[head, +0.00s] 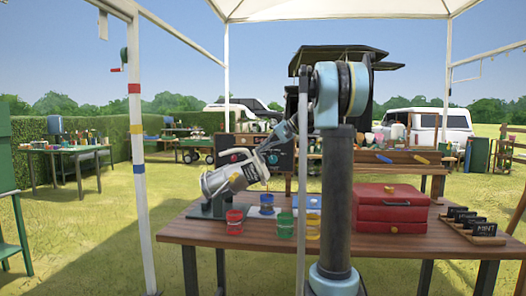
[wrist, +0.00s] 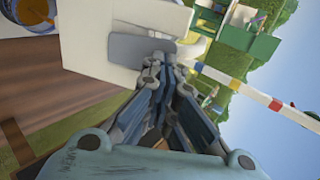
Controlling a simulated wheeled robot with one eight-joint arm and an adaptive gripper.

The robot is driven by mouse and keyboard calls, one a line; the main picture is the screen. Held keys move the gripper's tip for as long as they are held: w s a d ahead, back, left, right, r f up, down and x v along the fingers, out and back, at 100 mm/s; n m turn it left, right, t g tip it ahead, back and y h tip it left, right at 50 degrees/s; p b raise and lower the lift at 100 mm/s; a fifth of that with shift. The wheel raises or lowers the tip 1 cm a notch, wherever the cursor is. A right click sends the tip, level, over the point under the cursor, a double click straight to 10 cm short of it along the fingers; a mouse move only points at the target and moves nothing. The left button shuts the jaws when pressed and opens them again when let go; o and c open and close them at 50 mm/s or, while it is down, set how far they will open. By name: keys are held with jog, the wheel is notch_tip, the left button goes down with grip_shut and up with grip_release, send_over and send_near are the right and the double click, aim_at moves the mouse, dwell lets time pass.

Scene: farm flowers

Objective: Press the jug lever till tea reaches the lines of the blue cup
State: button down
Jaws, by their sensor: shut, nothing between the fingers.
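A white and grey jug (head: 222,179) sits tilted on a dark green stand (head: 212,207) at the left of the table; its pale body also shows in the wrist view (wrist: 85,40). My gripper (head: 264,149) is shut and empty at the jug's upper right. In the wrist view its fingertips (wrist: 165,62) are at the edge of a grey lever-like plate (wrist: 135,46); I cannot tell if they touch. The blue cup (head: 266,208) stands below and right of the jug. In the wrist view a blue-rimmed cup (wrist: 52,20) holds amber liquid; its lines are not readable.
A red cup (head: 234,224), a green cup (head: 284,228) and a yellow cup (head: 313,230) stand near the blue one. A red box (head: 390,207) and small dark signs (head: 470,222) are at the right. My arm hides part of the table's middle. A tent post (head: 137,140) stands at left.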

jog(key=shift+d, duration=0.1)
dwell(0.4)
jog(key=shift+s+d+f, duration=0.15)
jog(key=shift+d, duration=0.5)
jog(key=d+f+v, duration=0.1)
jog(key=f+v, duration=0.1)
jog(key=v, duration=1.1)
jog(key=shift+s+d+r, duration=0.15)
jog(key=shift+s+d, duration=0.1)
jog(key=shift+d, duration=0.3)
